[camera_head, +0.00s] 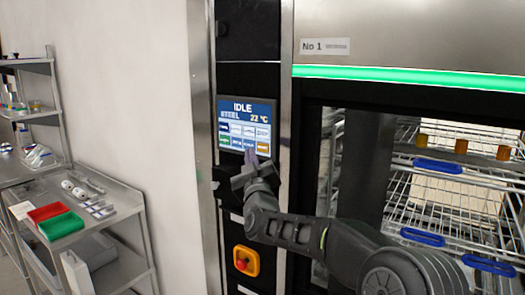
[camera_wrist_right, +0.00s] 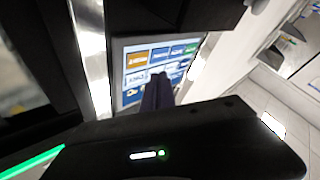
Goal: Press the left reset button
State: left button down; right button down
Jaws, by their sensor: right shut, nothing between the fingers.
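The washer's touchscreen (camera_head: 245,112) reads IDLE, STEEL and 22 °C, with rows of small coloured buttons below. The button labels are too small to read, so I cannot tell which is reset. My right gripper (camera_head: 251,157) is shut and empty, its fingertips at the lower edge of the screen, hiding part of the bottom row. I cannot tell whether they touch it. In the right wrist view the closed fingers (camera_wrist_right: 158,82) stand in front of the screen (camera_wrist_right: 132,95), with orange, blue and green buttons around them. My left gripper is not in view.
A red knob on a yellow plate (camera_head: 245,261) sits below the screen. The washer's glass door at right shows wire racks (camera_head: 450,195) with blue clips inside. A steel cart (camera_head: 120,225) with red and green trays and a shelf (camera_head: 25,62) stand at left.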

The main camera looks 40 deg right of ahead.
jog(key=shift+s+a, duration=0.2)
jog(key=shift+a, duration=0.4)
jog(key=shift+s+a, duration=0.2)
jog(key=shift+a, duration=0.4)
